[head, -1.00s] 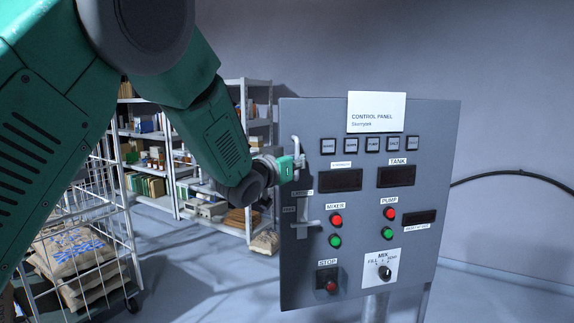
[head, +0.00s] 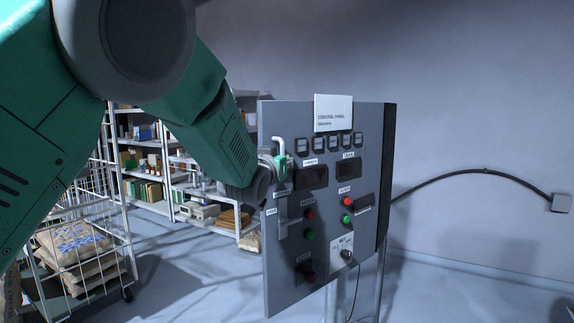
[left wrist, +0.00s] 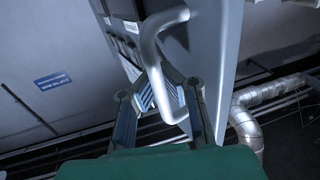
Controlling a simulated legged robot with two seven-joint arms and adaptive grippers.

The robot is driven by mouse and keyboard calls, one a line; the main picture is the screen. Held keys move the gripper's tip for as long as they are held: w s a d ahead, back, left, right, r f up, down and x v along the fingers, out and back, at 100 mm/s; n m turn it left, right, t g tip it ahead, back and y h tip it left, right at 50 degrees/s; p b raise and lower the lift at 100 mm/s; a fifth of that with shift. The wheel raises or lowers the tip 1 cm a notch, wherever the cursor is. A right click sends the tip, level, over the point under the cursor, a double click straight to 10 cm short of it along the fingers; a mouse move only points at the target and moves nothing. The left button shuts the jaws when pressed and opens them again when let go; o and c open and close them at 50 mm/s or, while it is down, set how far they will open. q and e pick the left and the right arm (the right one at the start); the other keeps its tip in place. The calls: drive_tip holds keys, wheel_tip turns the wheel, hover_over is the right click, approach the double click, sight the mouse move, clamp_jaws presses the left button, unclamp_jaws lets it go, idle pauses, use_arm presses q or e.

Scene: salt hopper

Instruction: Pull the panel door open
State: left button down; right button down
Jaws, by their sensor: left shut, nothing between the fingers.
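The grey panel door (head: 322,215) carries buttons, displays and a white "control panel" sign (head: 333,112). It is angled, its left edge nearer me, with a dark strip (head: 386,165) along its right edge; I cannot tell what that strip is. A pale bar handle (head: 278,143) is at its upper left. My left gripper (head: 281,163) is at this handle. In the left wrist view the handle (left wrist: 152,45) loops down past the fingers of my left gripper (left wrist: 165,88), which are shut, close to or against the bar; exact contact is unclear. My right gripper is not in view.
A wire cart (head: 75,230) with sacks and shelves (head: 165,165) of goods stand behind my left arm. The floor right of the panel is clear.

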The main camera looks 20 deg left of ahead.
use_arm(q)
drive_tip(key=shift+s+f, duration=0.2)
drive_tip(key=c, duration=1.6)
unclamp_jaws()
drive_tip(key=shift+a, duration=0.1)
drive_tip(key=shift+s+a+r, duration=0.1)
drive_tip(key=shift+s+r, duration=0.05)
drive_tip(key=shift+s, duration=0.05)
drive_tip(key=s, duration=1.2)
drive_tip(key=shift+d, duration=0.2)
